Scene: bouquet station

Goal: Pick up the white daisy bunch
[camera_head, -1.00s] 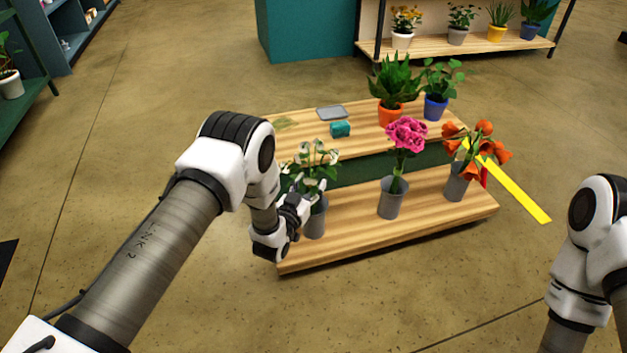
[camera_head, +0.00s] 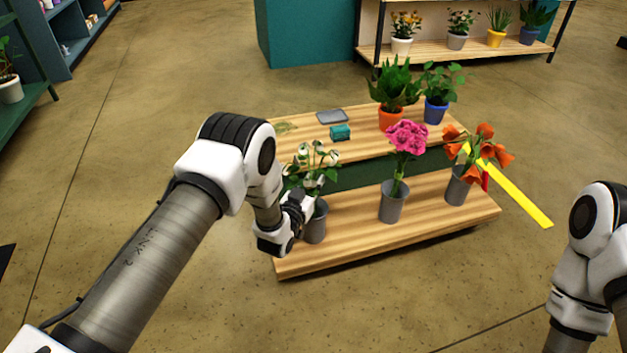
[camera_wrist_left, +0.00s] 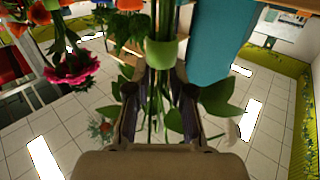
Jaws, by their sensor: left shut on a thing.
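The white daisy bunch (camera_head: 318,157), white blooms with green leaves, stands in a grey bucket (camera_head: 316,226) at the left end of the lower wooden shelf. My left gripper (camera_head: 308,200) is at the bunch just above the bucket rim, shut on its stems. In the left wrist view the stems (camera_wrist_left: 155,100) run between the two dark fingers (camera_wrist_left: 160,108), with leaves on both sides and a white bloom (camera_wrist_left: 232,132) at right. The bucket hides the lower stems in the head view. My right arm shows at the right edge, but its gripper is out of frame.
A pink bunch (camera_head: 407,138) and an orange bunch (camera_head: 480,147) stand in grey buckets to the right. The upper shelf holds a teal block (camera_head: 340,132), a grey tray (camera_head: 332,117) and two potted plants. Floor in front is clear.

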